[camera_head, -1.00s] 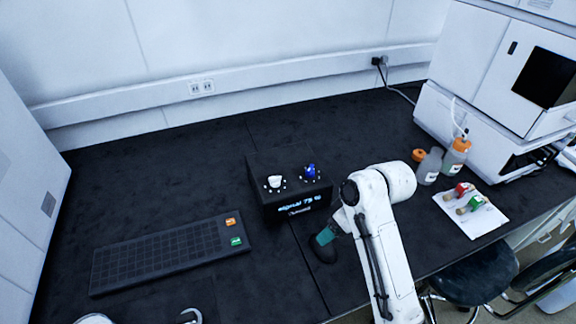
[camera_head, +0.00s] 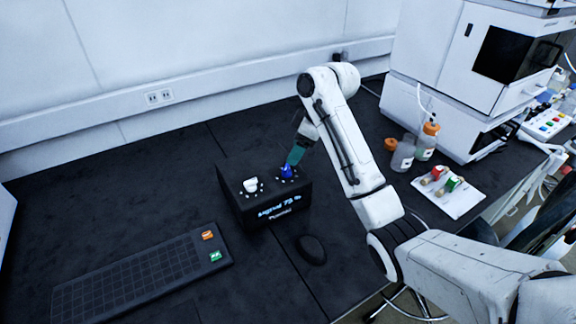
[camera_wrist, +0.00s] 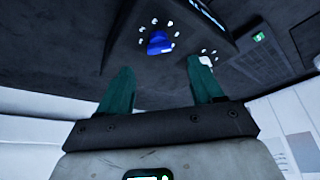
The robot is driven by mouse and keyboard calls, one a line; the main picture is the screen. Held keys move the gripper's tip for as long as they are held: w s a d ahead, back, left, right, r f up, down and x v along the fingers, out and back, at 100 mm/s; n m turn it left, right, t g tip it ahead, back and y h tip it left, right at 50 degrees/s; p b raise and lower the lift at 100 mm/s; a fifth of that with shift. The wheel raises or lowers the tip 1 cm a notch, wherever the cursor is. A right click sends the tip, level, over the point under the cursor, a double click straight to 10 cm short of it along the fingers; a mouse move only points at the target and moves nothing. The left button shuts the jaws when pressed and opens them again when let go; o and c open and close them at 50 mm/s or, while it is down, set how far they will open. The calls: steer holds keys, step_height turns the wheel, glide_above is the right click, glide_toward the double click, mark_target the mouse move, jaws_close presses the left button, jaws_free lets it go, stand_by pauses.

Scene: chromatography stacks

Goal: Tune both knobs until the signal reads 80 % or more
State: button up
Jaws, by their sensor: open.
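The black signal box (camera_head: 262,212) stands on the dark bench, and its front display reads what looks like signal 73 %. A white knob (camera_head: 251,184) is on the left of its top and a blue knob (camera_head: 287,171) on the right, each ringed by white dots. My gripper (camera_head: 293,160), with teal fingers, is at the blue knob from above and behind. In the wrist view the fingers (camera_wrist: 160,85) are spread apart, and the blue knob (camera_wrist: 159,43) shows beyond the tips, between their lines. The white knob (camera_wrist: 206,61) shows partly behind the right fingertip.
A keyboard (camera_head: 140,278) with orange and green keys lies at front left, and a dark mouse (camera_head: 311,249) lies before the box. Bottles (camera_head: 402,153) and a white tray (camera_head: 449,190) stand at right, before a white instrument (camera_head: 450,110).

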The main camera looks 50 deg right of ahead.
mark_target(287, 167)
steer(key=x, duration=0.6)
steer(key=c, duration=1.1)
steer(key=shift+o, duration=0.2)
steer(key=shift+r+p, duration=0.1)
steer(key=shift+p, duration=0.35)
